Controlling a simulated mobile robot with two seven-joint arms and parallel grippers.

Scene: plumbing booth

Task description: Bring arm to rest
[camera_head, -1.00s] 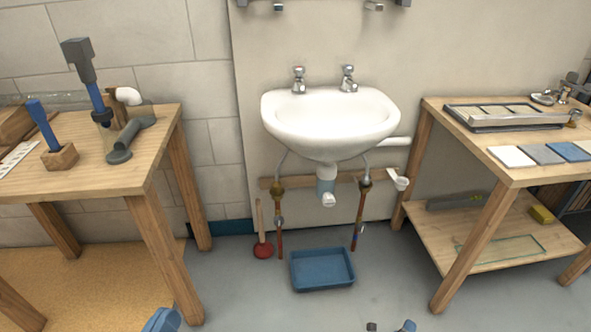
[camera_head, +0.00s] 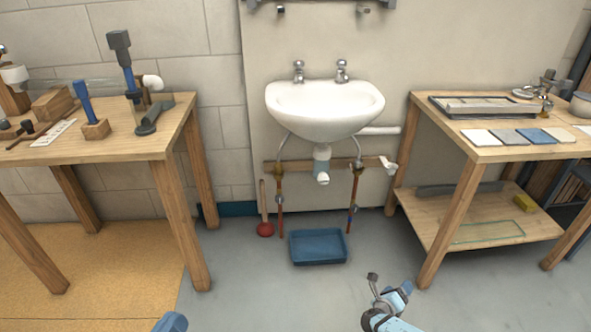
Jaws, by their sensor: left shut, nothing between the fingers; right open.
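My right arm (camera_head: 391,310) reaches up from the bottom edge, right of centre, over the grey floor. Its dark and light-blue end, with my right gripper (camera_head: 384,288), is small in the picture; the gripper is open and holds nothing that I can see. It is apart from the sink and tables. Of my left arm, only a blue part (camera_head: 171,322) shows at the bottom edge, left of centre. My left gripper is not in view.
A white sink (camera_head: 325,112) hangs on the back wall, above a blue tray (camera_head: 318,247) and a plunger (camera_head: 265,228). A wooden table with tools (camera_head: 150,148) stands left, and a shelved table (camera_head: 485,152) right. The floor between them is clear in front.

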